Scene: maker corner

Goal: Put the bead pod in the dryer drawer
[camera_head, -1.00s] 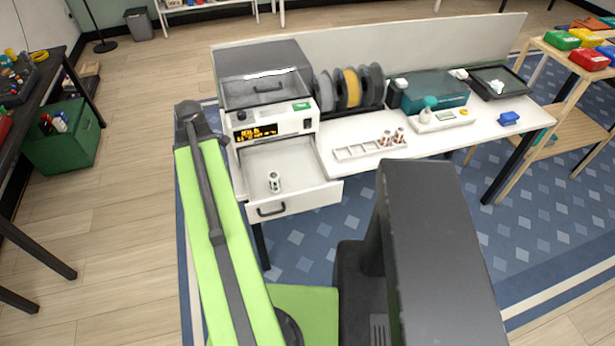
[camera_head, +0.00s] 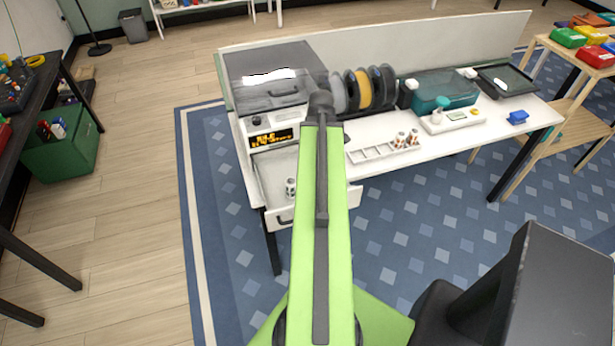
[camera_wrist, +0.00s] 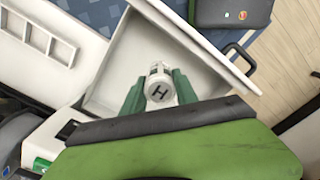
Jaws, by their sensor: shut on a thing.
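A white bead pod (camera_wrist: 158,95), with a dark H on its end, is between the green fingers of my gripper (camera_wrist: 158,80) in the wrist view. My gripper is shut on it, over the open dryer drawer (camera_wrist: 112,72). How high the pod is above the drawer floor I cannot tell. The open drawer (camera_head: 355,196) shows there below the grey and white dryer (camera_head: 270,98), partly behind my arm.
A white slotted tray (camera_head: 372,153) with two reddish-marked pods at its right end lies on the bench right of the drawer. Filament spools (camera_head: 362,90) stand behind it.

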